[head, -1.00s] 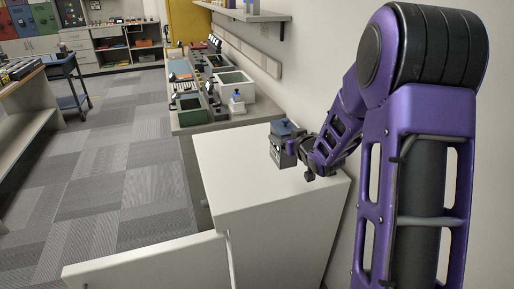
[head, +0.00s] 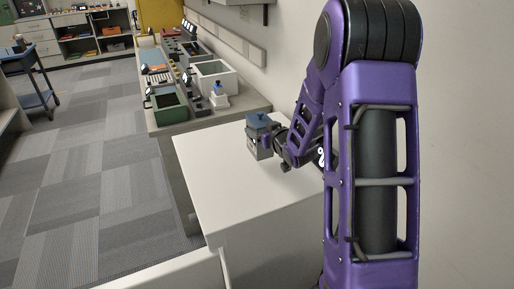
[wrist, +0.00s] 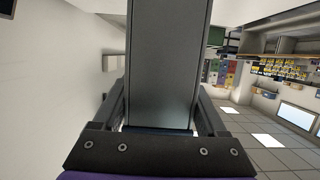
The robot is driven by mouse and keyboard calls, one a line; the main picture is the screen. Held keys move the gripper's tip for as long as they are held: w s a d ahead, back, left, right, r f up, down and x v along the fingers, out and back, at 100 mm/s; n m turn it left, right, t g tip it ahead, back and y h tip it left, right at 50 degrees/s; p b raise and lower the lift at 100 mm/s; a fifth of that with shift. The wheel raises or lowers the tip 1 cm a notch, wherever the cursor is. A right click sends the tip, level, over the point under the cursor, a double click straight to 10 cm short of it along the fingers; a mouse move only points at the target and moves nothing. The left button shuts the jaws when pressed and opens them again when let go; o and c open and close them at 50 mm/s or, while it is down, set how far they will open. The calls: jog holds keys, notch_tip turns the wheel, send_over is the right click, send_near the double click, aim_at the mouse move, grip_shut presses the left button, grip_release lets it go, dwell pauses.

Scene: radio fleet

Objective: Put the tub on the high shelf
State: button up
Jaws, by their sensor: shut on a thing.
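The tub (head: 260,136) is a small grey box with a blue-grey top. It is in the head view, over the far right part of a white cabinet top. My gripper (head: 276,143) is shut on it from the right. In the wrist view the tub (wrist: 158,65) is a tall grey shape filling the space between the two fingers. I cannot tell whether the tub touches the white top below it. A wall shelf (head: 247,2) shows only as a sliver at the top edge of the head view.
The white cabinet (head: 215,195) has a door or panel standing out at its front left. Beyond it a long bench (head: 190,122) holds a green bin (head: 168,103), a white bin (head: 215,78) and radios. A wall runs close on the right. Carpeted floor is free at left.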

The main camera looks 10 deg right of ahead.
jog(key=shift+f, duration=2.8)
jog(key=shift+f+b, duration=0.15)
jog(key=shift+b, duration=0.25)
jog(key=o, duration=1.1)
jog(key=shift+f, duration=0.1)
jog(key=o, duration=0.4)
